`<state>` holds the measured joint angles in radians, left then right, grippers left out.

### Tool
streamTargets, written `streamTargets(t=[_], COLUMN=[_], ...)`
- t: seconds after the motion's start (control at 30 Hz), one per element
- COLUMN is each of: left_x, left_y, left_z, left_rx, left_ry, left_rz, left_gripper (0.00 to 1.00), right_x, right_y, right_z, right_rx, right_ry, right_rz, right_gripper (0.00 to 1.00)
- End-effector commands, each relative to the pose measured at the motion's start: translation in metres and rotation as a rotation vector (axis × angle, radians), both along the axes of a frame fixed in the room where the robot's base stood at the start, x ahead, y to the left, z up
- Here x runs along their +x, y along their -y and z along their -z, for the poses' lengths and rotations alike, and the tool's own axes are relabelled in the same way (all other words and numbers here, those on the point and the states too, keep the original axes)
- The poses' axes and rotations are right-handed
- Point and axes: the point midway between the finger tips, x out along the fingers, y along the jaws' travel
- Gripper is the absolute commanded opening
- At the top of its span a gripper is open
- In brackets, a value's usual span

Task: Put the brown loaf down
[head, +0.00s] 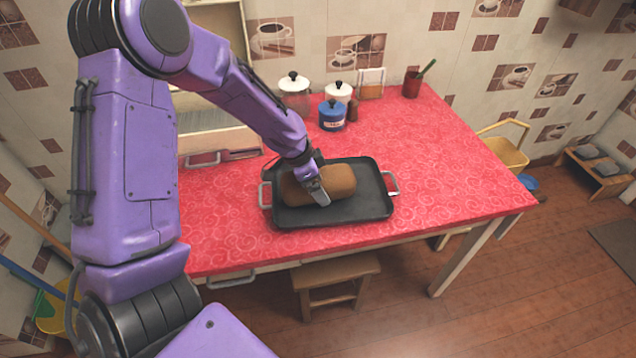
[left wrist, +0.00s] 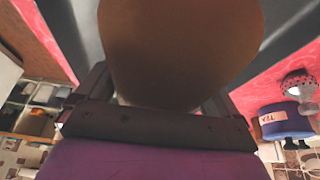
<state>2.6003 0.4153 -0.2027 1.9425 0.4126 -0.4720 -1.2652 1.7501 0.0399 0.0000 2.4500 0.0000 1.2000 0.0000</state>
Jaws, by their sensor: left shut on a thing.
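The brown loaf (head: 340,180) is at the black tray with light handles (head: 355,211) on the red counter. In the head view it looks low over the tray; I cannot tell whether it touches the tray's floor. My left gripper (head: 318,190) comes down from above and is shut on the loaf, with a finger against its near side. In the left wrist view the loaf (left wrist: 180,45) fills the upper middle between the fingers, with the dark tray (left wrist: 70,30) behind it. My right gripper is not in view.
The red patterned counter (head: 450,180) is clear to the right of the tray. A wooden stool (head: 335,270) is under the front edge.

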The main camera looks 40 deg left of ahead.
Motion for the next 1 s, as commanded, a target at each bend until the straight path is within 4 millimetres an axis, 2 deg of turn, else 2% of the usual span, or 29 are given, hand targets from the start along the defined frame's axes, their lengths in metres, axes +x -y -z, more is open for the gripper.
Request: streamTargets(t=[0.23, 0.27, 0.3, 0.57, 0.67, 0.9, 1.0], left_x=[0.001, 0.0, 0.0, 0.0, -0.003, -0.022, -0.028], left_y=[0.0, 0.0, 0.0, 0.0, -0.004, -0.02, -0.025], left_z=[0.003, 0.003, 0.003, -0.004, -0.02, -0.078, -0.096], left_rx=[-0.001, 0.0, 0.0, 0.001, 0.0, 0.002, 0.001], left_ry=[0.002, 0.001, 0.001, 0.002, 0.006, 0.007, 0.005], left_rz=[0.0, 0.0, 0.0, 0.0, -0.001, 0.0, -0.001], left_gripper=[0.46, 0.98, 1.0, 1.0, 1.0, 1.0, 1.0], right_x=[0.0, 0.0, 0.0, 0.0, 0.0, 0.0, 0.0], right_y=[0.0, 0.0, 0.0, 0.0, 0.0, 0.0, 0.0], right_z=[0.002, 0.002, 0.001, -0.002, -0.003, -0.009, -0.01], right_rx=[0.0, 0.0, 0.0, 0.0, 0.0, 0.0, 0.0], right_ry=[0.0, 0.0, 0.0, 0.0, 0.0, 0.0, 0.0], right_rz=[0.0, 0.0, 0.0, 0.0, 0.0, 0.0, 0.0], right_gripper=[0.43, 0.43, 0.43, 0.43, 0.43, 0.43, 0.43])
